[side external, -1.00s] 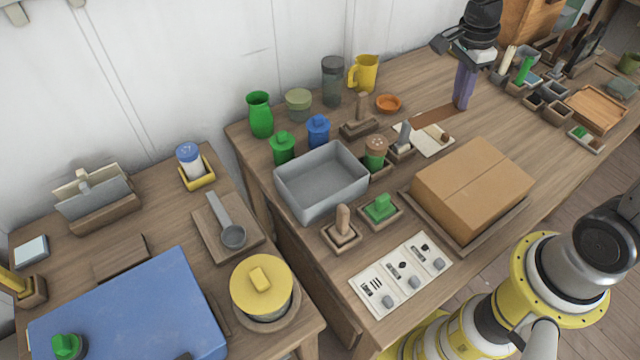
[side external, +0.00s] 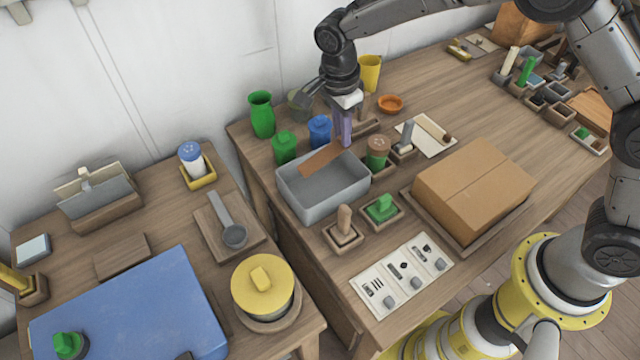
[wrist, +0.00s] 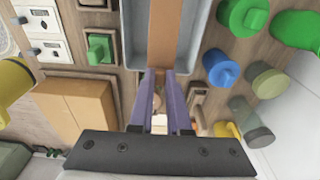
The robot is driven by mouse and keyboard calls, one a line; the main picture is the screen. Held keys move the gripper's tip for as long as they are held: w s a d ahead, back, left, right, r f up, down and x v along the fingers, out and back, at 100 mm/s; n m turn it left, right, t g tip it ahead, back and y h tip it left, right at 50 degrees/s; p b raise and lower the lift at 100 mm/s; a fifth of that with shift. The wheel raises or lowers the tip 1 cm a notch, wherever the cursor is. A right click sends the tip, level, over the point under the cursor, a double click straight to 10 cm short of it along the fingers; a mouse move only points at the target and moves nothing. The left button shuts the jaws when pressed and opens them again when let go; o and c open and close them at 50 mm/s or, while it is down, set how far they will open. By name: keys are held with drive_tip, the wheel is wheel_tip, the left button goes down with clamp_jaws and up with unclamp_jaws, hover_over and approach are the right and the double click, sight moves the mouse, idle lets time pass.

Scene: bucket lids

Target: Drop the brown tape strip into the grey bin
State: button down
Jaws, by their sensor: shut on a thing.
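The brown tape strip (side external: 320,158) is a flat brown band held at one end by my gripper (side external: 344,140). My gripper points down with its purple fingers shut on the strip. The strip reaches out to the left over the far side of the open grey bin (side external: 300,208). In the wrist view the strip (wrist: 165,35) runs up from the fingertips (wrist: 160,75) between the walls of the bin (wrist: 135,40). The fingers are by the bin's back right corner. The part of the bin floor that shows is bare.
Blue (side external: 320,130) and green (side external: 284,148) canisters stand just behind the bin. A brown-topped jar (side external: 377,152) stands right of it, with stamps in wooden holders in front. A large cardboard box (side external: 474,190) is further right.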

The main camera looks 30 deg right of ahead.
drive_tip(key=shift+f, duration=2.35)
drive_tip(key=c, duration=0.8)
unclamp_jaws()
drive_tip(key=shift+r, duration=0.1)
wheel_tip(320, 180, up, 14)
drive_tip(key=a, duration=0.1)
drive_tip(key=shift+f, duration=0.2)
